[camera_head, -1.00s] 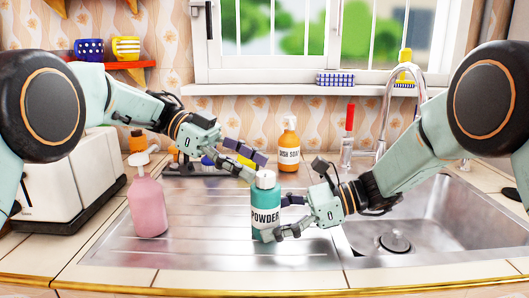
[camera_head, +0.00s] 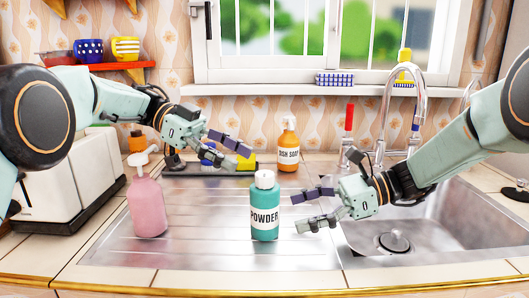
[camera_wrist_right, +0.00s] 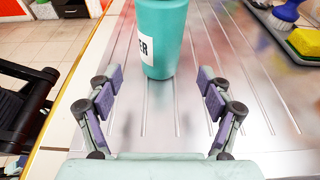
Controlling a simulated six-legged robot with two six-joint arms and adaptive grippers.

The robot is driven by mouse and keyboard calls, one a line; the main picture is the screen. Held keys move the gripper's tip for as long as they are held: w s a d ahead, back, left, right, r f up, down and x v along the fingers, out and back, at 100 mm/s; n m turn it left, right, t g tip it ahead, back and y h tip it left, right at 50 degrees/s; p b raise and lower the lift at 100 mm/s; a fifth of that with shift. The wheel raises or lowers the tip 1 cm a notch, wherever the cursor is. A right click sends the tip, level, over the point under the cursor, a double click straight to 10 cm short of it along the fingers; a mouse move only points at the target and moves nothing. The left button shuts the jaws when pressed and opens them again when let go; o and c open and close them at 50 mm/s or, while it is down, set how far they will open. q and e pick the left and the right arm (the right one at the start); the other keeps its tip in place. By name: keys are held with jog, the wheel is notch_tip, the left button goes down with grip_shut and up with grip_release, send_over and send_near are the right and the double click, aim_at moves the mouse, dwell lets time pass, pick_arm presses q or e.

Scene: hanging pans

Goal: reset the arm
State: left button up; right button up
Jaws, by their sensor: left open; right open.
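My left gripper (camera_head: 241,157) is open and empty above the steel drainboard, behind and left of the teal powder bottle (camera_head: 264,222). My right gripper (camera_head: 297,211) is open and empty to the right of the bottle, its fingertips pointing toward it but apart. The bottle stands upright on the drainboard with a white cap. In the right wrist view the bottle (camera_wrist_right: 160,45) stands beyond the open fingers of my right gripper (camera_wrist_right: 158,80), with nothing between them.
A pink pump bottle (camera_head: 147,205) stands at the left of the drainboard (camera_head: 200,240). An orange dish soap bottle (camera_head: 288,147) stands behind. The sink basin (camera_head: 450,228) and faucet (camera_head: 388,110) are at right. A white toaster (camera_head: 60,185) is at far left.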

aim_at(265, 173)
jog(key=v, duration=0.5)
jog(key=shift+w+a, duration=0.1)
jog(key=shift+a, duration=0.1)
jog(key=x, duration=1.1)
jog(key=shift+a+f, duration=0.1)
jog(key=shift+a, duration=0.15)
pick_arm(q)
jog(key=x, duration=0.7)
jog(key=shift+s+d+f, duration=0.1)
jog(key=shift+s+d, duration=0.05)
jog(key=shift+d, duration=0.2)
pick_arm(e)
jog(key=shift+d, duration=0.15)
pick_arm(q)
jog(key=shift+a+n+t, duration=0.25)
jog(key=shift+n+t, duration=0.05)
jog(key=shift+a+n+t+h, duration=0.1)
jog(key=shift+n+t+h, duration=0.3)
jog(key=shift+t, duration=0.1)
jog(key=shift+d+n+t, duration=0.2)
jog(key=shift+n+t, duration=0.4)
jog(key=shift+t, duration=0.1)
jog(key=shift+a+n+t, duration=0.15)
jog(key=shift+n+t, duration=0.65)
jog(key=shift+t, duration=0.1)
jog(key=shift+n+t, duration=0.8)
jog(key=shift+t, duration=0.2)
jog(key=shift+n+t+y, duration=0.6)
jog(key=shift+n+t, duration=0.9)
jog(key=shift+t, duration=0.1)
